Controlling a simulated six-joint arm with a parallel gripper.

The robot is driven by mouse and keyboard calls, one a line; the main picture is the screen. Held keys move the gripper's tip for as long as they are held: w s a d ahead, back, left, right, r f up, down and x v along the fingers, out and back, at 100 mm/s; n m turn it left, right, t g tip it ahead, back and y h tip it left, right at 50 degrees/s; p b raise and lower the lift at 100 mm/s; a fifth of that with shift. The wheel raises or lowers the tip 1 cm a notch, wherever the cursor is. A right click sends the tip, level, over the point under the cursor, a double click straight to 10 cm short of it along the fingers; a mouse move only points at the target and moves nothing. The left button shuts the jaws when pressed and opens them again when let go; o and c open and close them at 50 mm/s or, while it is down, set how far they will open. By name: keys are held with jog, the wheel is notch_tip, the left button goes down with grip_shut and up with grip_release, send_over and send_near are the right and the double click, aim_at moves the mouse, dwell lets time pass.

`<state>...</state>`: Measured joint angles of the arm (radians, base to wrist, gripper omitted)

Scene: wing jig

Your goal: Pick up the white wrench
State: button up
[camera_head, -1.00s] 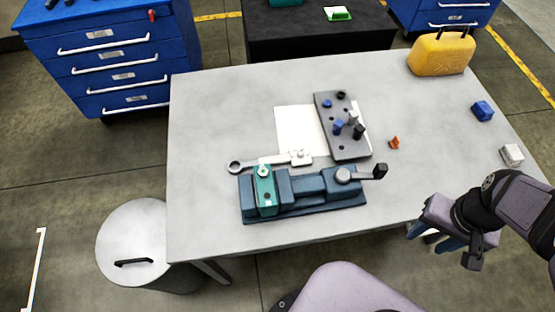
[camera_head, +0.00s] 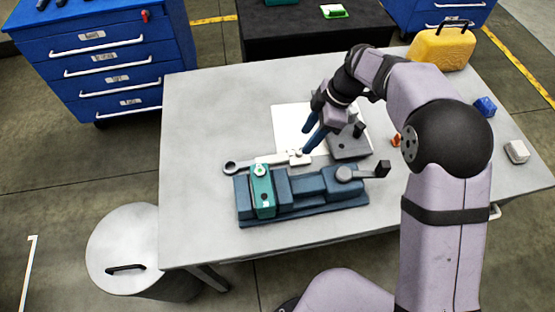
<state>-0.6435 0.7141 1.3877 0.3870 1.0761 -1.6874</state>
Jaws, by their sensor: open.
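The white wrench (camera_head: 270,161) lies on the table just behind the teal and blue vise (camera_head: 330,184). Its dark ring end (camera_head: 230,168) points left, and its thicker head is at the right. My gripper (camera_head: 308,144) points down just above and behind the wrench's right head, with its blue fingers apart. Nothing shows between the fingers. I cannot tell from this view whether a fingertip touches the wrench.
A white sheet (camera_head: 286,120) and a grey peg plate (camera_head: 350,148) lie behind, partly hidden by my arm. A yellow case (camera_head: 441,50), a blue block (camera_head: 485,107) and a pale block (camera_head: 517,151) stand at the right. The table's left side (camera_head: 195,130) is clear.

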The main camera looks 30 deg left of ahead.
aim_at(276, 157)
jog(key=s+a+n, duration=0.1)
jog(key=a, duration=0.1)
jog(key=s+a+n+g, duration=0.1)
jog(key=s+a, duration=0.1)
jog(key=shift+s+f, duration=0.15)
jog(key=shift+s, duration=0.05)
jog(key=shift+p+x, duration=1.45)
jog(key=shift+x, duration=1.55)
jog(key=shift+s+a+f, duration=0.15)
jog(key=shift+s+f, duration=0.15)
jog(key=shift+f, duration=0.25)
jog(key=shift+c, duration=0.6)
jog(key=shift+r, duration=0.1)
grip_shut()
